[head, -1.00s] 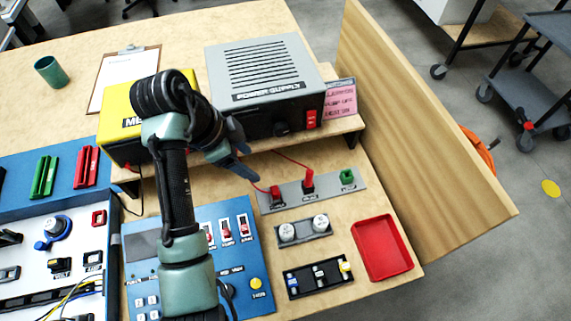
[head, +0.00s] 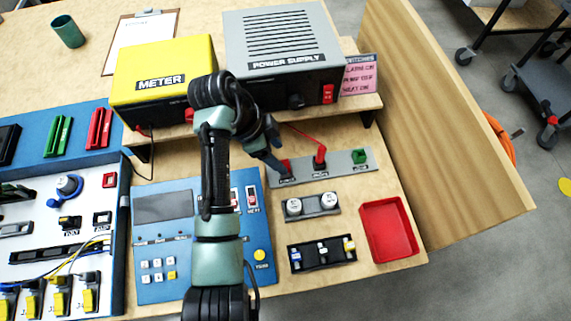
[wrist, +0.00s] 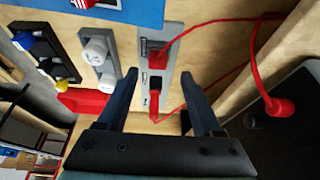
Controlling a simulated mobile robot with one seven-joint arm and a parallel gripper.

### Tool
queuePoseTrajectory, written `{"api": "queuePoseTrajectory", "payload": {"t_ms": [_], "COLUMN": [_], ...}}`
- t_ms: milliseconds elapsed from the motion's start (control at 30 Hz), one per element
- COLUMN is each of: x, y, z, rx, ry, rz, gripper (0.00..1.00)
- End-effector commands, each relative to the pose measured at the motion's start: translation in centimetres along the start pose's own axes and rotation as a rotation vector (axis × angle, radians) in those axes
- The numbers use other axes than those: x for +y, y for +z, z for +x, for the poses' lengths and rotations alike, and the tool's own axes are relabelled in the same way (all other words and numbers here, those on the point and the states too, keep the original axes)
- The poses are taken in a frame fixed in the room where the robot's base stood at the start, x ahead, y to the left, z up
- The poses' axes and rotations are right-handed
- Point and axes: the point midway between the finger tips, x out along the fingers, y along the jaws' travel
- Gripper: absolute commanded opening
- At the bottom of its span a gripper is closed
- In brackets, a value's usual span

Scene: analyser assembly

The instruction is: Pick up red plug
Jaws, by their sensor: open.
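Two red plugs stand on a grey strip (head: 340,167), with red cables on them. The left red plug (head: 286,166) shows close by my gripper (head: 272,163) in the head view. The other red plug (head: 320,158) stands in the middle of the strip. In the wrist view my gripper (wrist: 160,76) is open and empty. One red plug (wrist: 157,56) appears just beyond and between the fingertips, and another (wrist: 154,102) appears between the fingers. I cannot tell their exact distance from the fingers. The wrist view shows no contact.
A green plug (head: 359,156) stands at the strip's right end. The power supply (head: 290,70) and yellow meter (head: 160,85) sit on a shelf behind. A red tray (head: 388,230) and white-knobbed block (head: 312,206) lie in front. A wooden wall (head: 450,120) bounds the right.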

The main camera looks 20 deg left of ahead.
Motion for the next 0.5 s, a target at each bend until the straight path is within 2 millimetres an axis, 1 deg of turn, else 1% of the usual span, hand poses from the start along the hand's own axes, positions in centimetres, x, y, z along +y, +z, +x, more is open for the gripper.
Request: {"api": "queuePoseTrajectory", "payload": {"t_ms": [33, 100, 200, 300, 500], "x": [0.4, 0.5, 0.4, 0.4, 0.4], "y": [0.1, 0.2, 0.2, 0.2, 0.2], "z": [0.9, 2.0, 3.1, 3.5, 3.5], "rx": [0.000, -0.001, -0.001, -0.001, -0.001], "ry": [0.006, 0.005, 0.003, 0.002, 0.001], "rz": [-0.003, -0.002, -0.001, -0.001, -0.001], "gripper": [0.68, 0.68, 0.68, 0.68, 0.68]}}
